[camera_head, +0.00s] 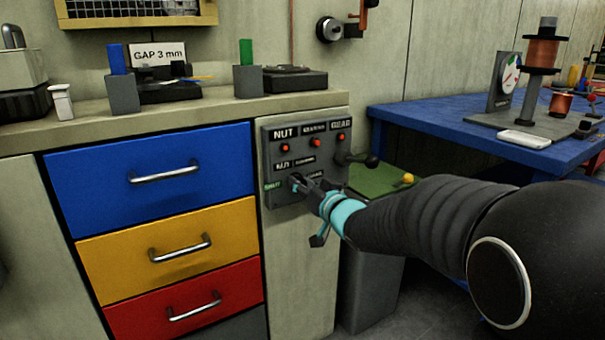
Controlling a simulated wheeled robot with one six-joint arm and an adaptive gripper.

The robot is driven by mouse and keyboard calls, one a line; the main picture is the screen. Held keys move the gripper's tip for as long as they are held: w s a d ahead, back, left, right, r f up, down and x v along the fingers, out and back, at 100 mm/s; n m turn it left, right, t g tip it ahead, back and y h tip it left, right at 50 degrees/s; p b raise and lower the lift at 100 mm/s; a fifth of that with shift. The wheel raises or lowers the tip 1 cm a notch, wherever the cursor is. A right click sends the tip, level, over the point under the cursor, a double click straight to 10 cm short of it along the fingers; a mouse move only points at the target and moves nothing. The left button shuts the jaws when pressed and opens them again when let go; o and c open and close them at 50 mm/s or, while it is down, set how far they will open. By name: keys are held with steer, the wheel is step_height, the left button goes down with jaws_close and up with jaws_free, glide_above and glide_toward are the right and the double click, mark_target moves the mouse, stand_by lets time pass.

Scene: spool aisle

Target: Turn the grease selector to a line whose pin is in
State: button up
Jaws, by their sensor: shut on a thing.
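A grey panel (268,160) on the cabinet end carries a row of labels; I read NUT (284,133) at left and GEAR (340,124) at right, the middle one being unclear. Under them are three red pins, at left (285,148), middle (314,142) and right (340,137); how far each is in is too small to tell. My gripper (298,183) is at the lower part of the panel, shut on the grease selector, which it mostly hides. A small green label, seemingly SHUT (272,186), is left of it. The selector's pointing direction is hidden.
A black-knobbed lever (358,159) sticks out right of the panel, above my gripper. A green surface (375,182) with a yellow knob lies behind my arm. Blue (150,165), yellow and red drawers are at left. A blue table (440,118) stands at right.

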steer(key=m+p, duration=0.2)
steer(key=m, duration=0.1)
steer(key=shift+r+m+p, duration=0.15)
steer(key=shift+m+p, duration=0.9)
steer(key=shift+m, duration=0.45)
steer(key=shift+f, duration=0.2)
steer(key=o, duration=1.2)
steer(key=shift+w, duration=0.1)
steer(key=shift+c, duration=0.2)
steer(key=shift+d, duration=0.15)
steer(key=v, duration=1.2)
